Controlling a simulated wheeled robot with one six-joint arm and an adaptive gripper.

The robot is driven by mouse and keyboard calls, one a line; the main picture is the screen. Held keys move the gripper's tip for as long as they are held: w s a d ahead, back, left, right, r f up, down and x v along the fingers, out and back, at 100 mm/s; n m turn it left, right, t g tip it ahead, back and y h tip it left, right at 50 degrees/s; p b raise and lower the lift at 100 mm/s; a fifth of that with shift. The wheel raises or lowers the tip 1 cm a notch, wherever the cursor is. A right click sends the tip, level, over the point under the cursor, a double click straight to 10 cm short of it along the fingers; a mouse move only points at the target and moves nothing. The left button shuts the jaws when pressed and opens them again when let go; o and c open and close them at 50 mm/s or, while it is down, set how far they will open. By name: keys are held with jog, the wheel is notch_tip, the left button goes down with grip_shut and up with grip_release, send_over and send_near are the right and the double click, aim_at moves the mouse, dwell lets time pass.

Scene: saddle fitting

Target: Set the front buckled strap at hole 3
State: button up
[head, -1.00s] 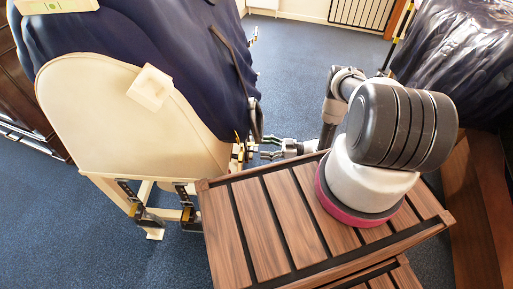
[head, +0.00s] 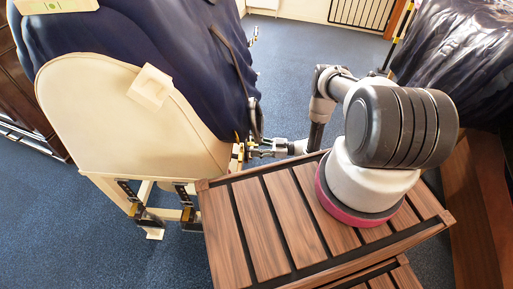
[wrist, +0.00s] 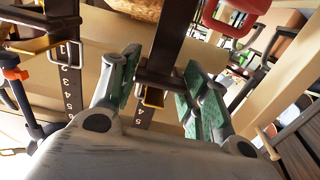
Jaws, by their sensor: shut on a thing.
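In the wrist view my gripper (wrist: 160,75) has its green-padded fingers on either side of a dark strap (wrist: 171,40) with a dark crosspiece and a small brass piece, and is shut on it. Below the brass piece a numbered strap end shows 4 and 5; its upper numbers are hidden. A second dark strap (wrist: 68,68), numbered from 1 down, hangs at the left with a metal buckle frame beside it. I cannot tell which hole the held strap is set at. In the head view my gripper (head: 262,151) is at the right lower edge of the saddle stand.
The cream panel (head: 125,115) and dark blue cover (head: 150,40) stand left of my gripper. A slatted wooden platform (head: 250,225) lies just below my arm. A red-handled item (wrist: 235,15) is close above the right finger. Blue carpet is open beyond.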

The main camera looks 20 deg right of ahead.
notch_tip(320, 180, up, 3)
jog(key=shift+r, duration=0.15)
jog(key=o, duration=1.5)
jog(key=shift+c, duration=0.2)
jog(key=v, duration=1.2)
